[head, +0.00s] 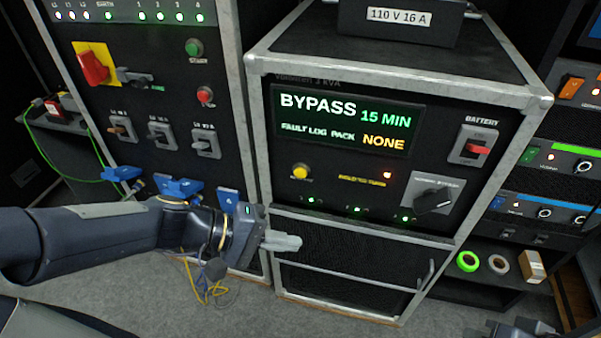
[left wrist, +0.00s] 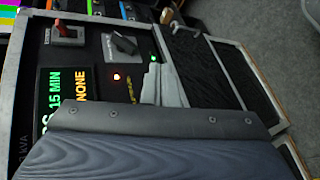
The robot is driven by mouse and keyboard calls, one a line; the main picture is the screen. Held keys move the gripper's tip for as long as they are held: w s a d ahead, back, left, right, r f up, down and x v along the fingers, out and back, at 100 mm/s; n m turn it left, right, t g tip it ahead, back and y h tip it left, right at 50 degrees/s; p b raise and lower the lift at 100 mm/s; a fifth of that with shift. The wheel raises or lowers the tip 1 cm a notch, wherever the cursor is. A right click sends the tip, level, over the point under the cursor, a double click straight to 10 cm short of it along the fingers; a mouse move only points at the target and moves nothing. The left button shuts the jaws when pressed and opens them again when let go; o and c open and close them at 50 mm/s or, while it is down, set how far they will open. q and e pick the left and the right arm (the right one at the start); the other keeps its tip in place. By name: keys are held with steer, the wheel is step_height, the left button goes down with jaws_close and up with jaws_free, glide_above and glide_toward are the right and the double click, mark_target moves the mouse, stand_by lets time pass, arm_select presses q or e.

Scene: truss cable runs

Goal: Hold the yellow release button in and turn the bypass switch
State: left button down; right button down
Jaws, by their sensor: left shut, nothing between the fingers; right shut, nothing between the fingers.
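The yellow release button (head: 300,171) is on the left of the black UPS front, below the display. The bypass switch (head: 433,197) is a black knob on a grey plate at the right of that front; it also shows in the left wrist view (left wrist: 124,44). My left gripper (head: 297,242) is shut and empty, below the yellow button and apart from it. Its pale fingers show in the left wrist view (left wrist: 166,86), where the button is hidden. Part of my right gripper (head: 522,329) shows at the bottom right edge, away from the panel; its fingertips are hard to make out.
The display (head: 345,120) reads "BYPASS 15 MIN" and "FAULT LOG PACK NONE". The red-levered battery switch (head: 474,148) is above the bypass switch. Blue connectors (head: 180,188) stick out at left. Tape rolls (head: 468,261) lie low right.

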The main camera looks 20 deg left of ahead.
mark_target(300, 173)
arm_select(q)
steer(key=w+a+f+n+t, duration=0.2)
steer(key=w+f+n+t, duration=0.1)
steer(key=w+n, duration=0.1)
steer(key=w+a+f+n+t+y, duration=0.1)
steer(key=w+a+f+n+t, duration=0.2)
steer(key=w+n, duration=0.2)
steer(key=shift+w+f, duration=0.25)
steer(key=shift+w, duration=0.8)
steer(key=w, duration=0.8)
steer(key=shift+w, duration=0.4)
steer(key=shift+w, duration=0.1)
stand_by(0.7)
steer(key=shift+w, duration=0.3)
